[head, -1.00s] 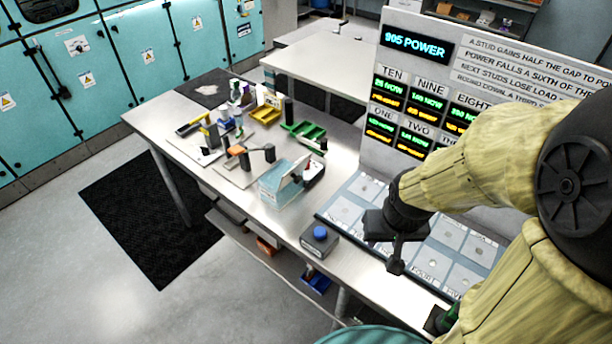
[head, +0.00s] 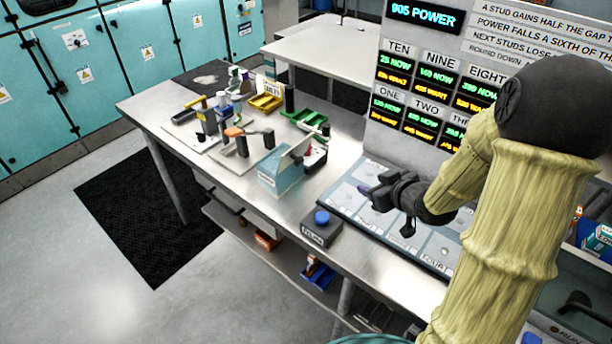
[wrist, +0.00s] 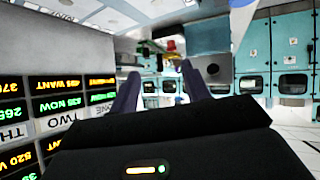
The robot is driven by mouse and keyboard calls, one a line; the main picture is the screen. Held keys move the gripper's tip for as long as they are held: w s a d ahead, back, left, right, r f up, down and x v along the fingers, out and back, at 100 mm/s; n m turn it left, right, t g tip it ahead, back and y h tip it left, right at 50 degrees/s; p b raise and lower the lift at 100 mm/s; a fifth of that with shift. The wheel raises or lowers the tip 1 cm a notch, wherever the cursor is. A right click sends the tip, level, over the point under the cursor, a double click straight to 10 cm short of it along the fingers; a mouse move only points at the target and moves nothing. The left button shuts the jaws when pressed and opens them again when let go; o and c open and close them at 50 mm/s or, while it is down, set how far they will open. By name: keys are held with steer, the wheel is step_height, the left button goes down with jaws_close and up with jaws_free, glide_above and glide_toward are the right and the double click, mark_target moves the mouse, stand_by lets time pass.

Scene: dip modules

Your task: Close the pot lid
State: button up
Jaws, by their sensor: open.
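I cannot clearly pick out a pot or its lid in these frames. Small containers (head: 221,100) stand at the far left part of the bench, too small to tell apart. A light-blue box (head: 281,176) with a tilted pale panel stands mid-bench. My gripper (head: 367,190) is over the grey pad panel, right of the light-blue box and apart from it. In the wrist view, the two dark fingers of my gripper (wrist: 160,90) are spread with nothing between them. That view is upside down.
A dark box with a blue button (head: 321,217) sits at the front edge. A display board (head: 425,95) with lit readouts rises behind the pad panel (head: 350,200). Yellow (head: 265,102) and green (head: 305,118) trays lie farther back. Bare bench (head: 225,175) shows along the front left.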

mark_target(302, 162)
steer(key=a+n+y+b, duration=0.1)
steer(key=y, duration=0.2)
steer(key=s+a+f+n+y+b, duration=0.1)
steer(key=y+b, duration=0.1)
steer(key=y, duration=0.1)
steer(key=s+a+n+y+b, duration=0.1)
steer(key=y, duration=0.2)
steer(key=shift+f+n+t, duration=0.3)
steer(key=shift+f, duration=0.05)
steer(key=p+x, duration=0.1)
steer(key=x, duration=0.5)
steer(key=p+x, duration=0.1)
steer(key=x, duration=0.4)
steer(key=p+x, duration=0.1)
steer(key=x, duration=0.5)
steer(key=shift+w+a+r, duration=0.1)
steer(key=shift+a+r, duration=0.15)
steer(key=shift+a, duration=0.05)
jaws_close()
